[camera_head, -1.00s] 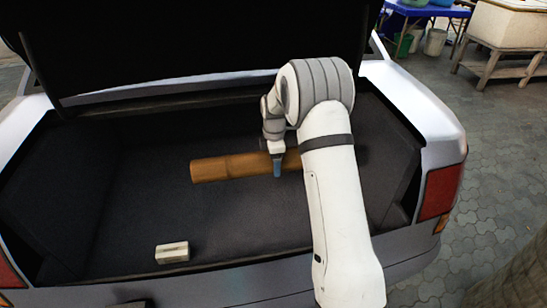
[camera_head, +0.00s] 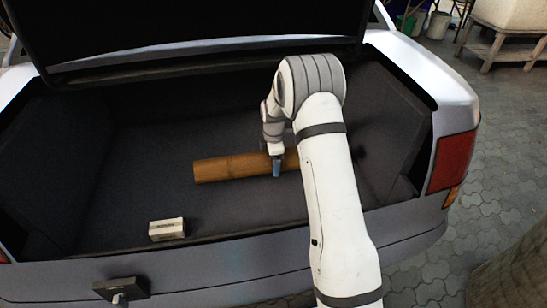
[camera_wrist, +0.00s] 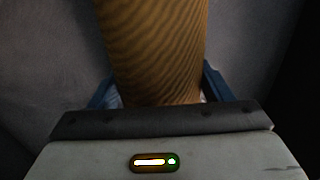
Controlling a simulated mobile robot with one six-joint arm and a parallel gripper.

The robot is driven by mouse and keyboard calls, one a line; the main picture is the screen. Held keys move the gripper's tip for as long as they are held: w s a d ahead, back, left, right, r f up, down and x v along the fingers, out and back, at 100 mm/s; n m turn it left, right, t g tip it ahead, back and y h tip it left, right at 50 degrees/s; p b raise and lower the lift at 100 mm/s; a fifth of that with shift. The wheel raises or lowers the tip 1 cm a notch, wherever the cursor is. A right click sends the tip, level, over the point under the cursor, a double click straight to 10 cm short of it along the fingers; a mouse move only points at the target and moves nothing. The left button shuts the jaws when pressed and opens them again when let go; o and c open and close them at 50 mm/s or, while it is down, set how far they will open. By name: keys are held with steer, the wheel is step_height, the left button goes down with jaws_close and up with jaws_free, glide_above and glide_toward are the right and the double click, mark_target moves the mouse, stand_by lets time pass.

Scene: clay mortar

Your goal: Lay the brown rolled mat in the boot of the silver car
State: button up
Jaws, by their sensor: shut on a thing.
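The brown rolled mat (camera_head: 230,168) is inside the open boot (camera_head: 130,190) of the silver car (camera_head: 400,245), lying roughly level across its middle. My gripper (camera_head: 277,168) is shut on the mat, right of the middle of the part that shows. My arm hides the mat's right end. In the wrist view the mat (camera_wrist: 155,50) runs between the two blue fingers of my gripper (camera_wrist: 158,88). I cannot tell for sure whether the mat touches the boot floor or hangs just above it.
A small pale box (camera_head: 167,229) stands at the front left of the boot floor. The raised boot lid (camera_head: 190,35) is above and behind. A dark latch (camera_head: 122,288) is on the car's rear edge. The boot's left side is clear.

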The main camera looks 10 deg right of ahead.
step_height(320, 180, down, 10)
steer(key=b, duration=0.5)
steer(key=shift+f, duration=0.2)
steer(key=o, duration=1.5)
